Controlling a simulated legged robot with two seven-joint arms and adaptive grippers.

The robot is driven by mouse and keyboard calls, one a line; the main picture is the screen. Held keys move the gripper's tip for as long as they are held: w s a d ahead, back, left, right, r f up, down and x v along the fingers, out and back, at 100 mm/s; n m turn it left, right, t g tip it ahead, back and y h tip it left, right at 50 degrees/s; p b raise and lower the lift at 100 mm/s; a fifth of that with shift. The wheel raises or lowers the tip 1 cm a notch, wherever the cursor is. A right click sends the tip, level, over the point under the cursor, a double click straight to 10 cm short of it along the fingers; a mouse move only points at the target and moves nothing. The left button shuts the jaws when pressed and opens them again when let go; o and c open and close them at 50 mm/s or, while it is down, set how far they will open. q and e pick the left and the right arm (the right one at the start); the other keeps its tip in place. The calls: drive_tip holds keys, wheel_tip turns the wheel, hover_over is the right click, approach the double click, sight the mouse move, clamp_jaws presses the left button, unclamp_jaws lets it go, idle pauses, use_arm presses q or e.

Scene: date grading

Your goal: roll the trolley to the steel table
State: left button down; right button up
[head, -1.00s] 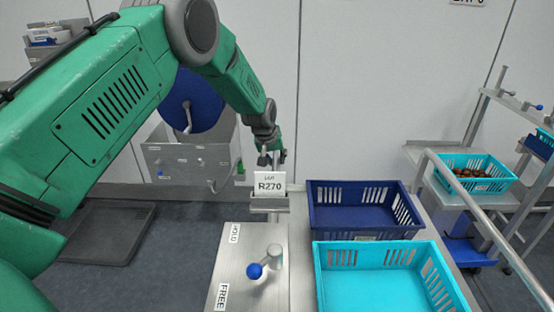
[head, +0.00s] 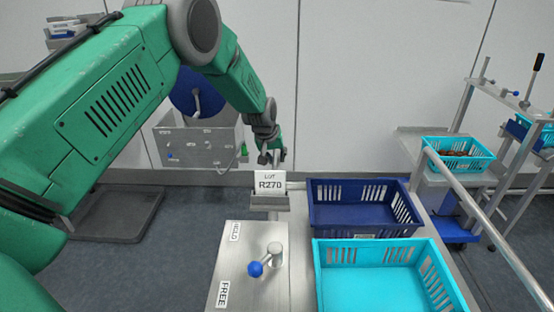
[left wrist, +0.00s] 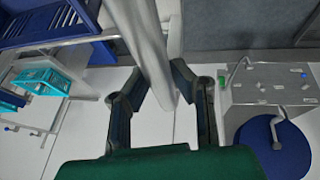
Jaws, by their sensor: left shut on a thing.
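The trolley's steel deck (head: 300,265) is right in front of me, with a navy crate (head: 364,224) and a turquoise crate (head: 385,285) on it. A lot card R270 (head: 269,182) stands at its far edge. My left gripper (head: 270,157) is just beyond the card, shut on the trolley's grey bar. The left wrist view shows the bar (left wrist: 142,38) between the fingers (left wrist: 160,92). A brake lever with a blue knob (head: 255,269) points toward the FREE label, away from HOLD. My right gripper is out of view. I cannot tell which surface is the steel table.
A grey cabinet (head: 199,142) with a blue disc (head: 197,95) is against the back wall.

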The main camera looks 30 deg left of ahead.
use_arm(q)
drive_tip(key=shift+w+a+r, duration=0.2)
drive_tip(key=shift+w+r, duration=0.05)
drive_tip(key=shift+r, duration=0.15)
drive_tip(key=c, duration=1.4)
unclamp_jaws()
drive_tip(key=shift+s, duration=0.1)
drive_tip(key=shift+o, duration=0.2)
drive_tip(key=shift+s+d+r, duration=0.15)
drive_tip(key=shift+s, duration=0.25)
drive_tip(key=shift+w, duration=0.1)
drive_tip(key=v, duration=1.1)
drive_tip(key=shift+s+r, duration=0.3)
drive_tip(key=shift+s, duration=0.05)
